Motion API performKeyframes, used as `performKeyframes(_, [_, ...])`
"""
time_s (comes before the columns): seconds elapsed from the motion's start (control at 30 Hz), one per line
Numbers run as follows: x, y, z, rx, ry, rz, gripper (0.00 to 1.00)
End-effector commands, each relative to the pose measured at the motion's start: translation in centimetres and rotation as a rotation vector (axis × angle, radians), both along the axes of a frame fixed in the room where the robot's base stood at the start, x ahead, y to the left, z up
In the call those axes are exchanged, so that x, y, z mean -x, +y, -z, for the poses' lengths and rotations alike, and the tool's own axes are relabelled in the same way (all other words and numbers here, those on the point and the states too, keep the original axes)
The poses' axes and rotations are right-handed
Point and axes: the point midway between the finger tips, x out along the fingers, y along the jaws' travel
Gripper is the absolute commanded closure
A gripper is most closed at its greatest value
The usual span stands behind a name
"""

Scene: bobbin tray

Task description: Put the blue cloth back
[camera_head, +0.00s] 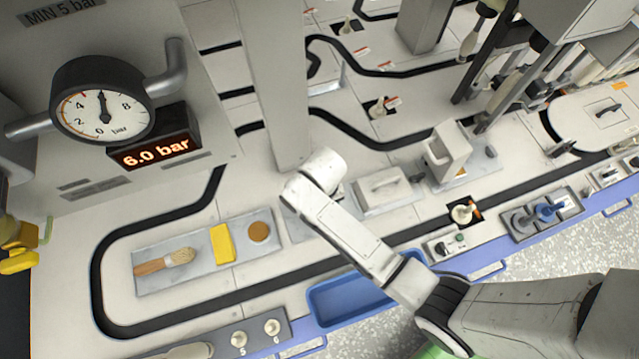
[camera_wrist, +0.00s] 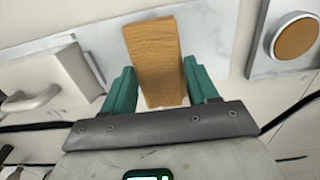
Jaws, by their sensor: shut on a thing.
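In the head view my arm hides the gripper and the block. I see no blue cloth in either view.
A grey tray (camera_head: 200,268) holds a brush (camera_head: 165,261), a yellow block (camera_head: 222,244) and a round brown disc (camera_head: 259,232). A white handled box (camera_head: 383,190) stands right of my arm. A blue bin (camera_head: 345,300) hangs at the front edge.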

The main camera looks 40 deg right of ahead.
Motion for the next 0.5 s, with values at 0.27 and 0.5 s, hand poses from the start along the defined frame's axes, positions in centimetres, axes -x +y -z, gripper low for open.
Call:
performKeyframes(0.27, [-0.6,0.4,3.5,0.000,0.001,-0.001,0.66])
performKeyframes(0.5, [-0.6,0.4,3.9,0.000,-0.001,-0.001,0.66])
